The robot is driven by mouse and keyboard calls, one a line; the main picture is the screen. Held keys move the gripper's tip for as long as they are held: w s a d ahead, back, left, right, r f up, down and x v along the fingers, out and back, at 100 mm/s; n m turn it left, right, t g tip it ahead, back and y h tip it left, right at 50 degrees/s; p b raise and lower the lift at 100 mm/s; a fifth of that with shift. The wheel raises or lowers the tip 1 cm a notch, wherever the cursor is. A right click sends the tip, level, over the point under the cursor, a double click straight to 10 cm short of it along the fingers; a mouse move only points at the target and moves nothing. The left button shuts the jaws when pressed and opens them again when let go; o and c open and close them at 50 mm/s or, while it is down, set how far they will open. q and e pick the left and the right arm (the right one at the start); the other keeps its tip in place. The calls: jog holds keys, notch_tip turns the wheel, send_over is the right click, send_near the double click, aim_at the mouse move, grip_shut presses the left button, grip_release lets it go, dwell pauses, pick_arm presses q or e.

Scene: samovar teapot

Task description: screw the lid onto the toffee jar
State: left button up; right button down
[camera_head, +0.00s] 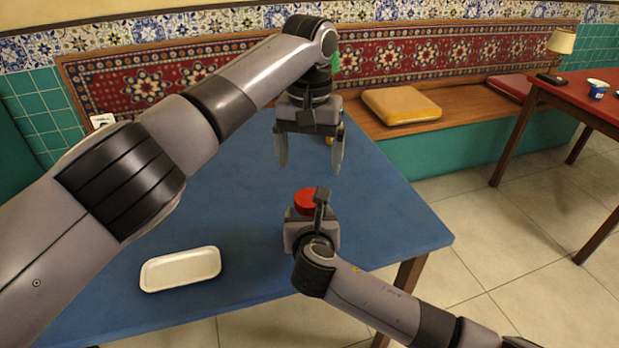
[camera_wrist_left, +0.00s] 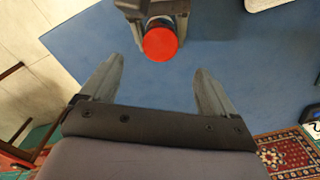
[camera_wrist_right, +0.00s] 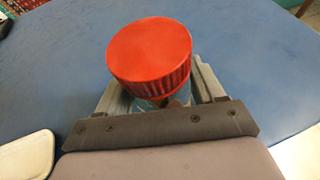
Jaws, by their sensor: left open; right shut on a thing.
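The red lid (camera_head: 305,199) sits on top of the toffee jar (camera_wrist_right: 160,103), which is mostly hidden below it. Whether the lid is screwed tight cannot be told. My right gripper (camera_head: 311,212) is shut on the jar beneath the lid, near the table's right side. The lid fills the middle of the right wrist view (camera_wrist_right: 150,52). My left gripper (camera_head: 310,165) is open and empty, its fingers pointing down, behind the jar in the head view. In the left wrist view the lid (camera_wrist_left: 160,43) lies ahead of the open fingers, apart from them.
A white tray (camera_head: 180,285) lies on the blue table (camera_head: 225,205) at the front left. A small yellow thing (camera_head: 329,141) shows partly behind my left gripper. A bench with an orange cushion (camera_head: 401,105) runs behind the table. The table's middle left is clear.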

pick_arm(q)
jog(key=shift+r, duration=1.6)
pick_arm(e)
jog(key=shift+c, duration=0.2)
grip_release()
pick_arm(q)
jog(key=shift+r+p, duration=0.6)
jog(key=shift+p, duration=0.05)
pick_arm(e)
jog(key=v, duration=0.7)
jog(key=shift+s, duration=0.15)
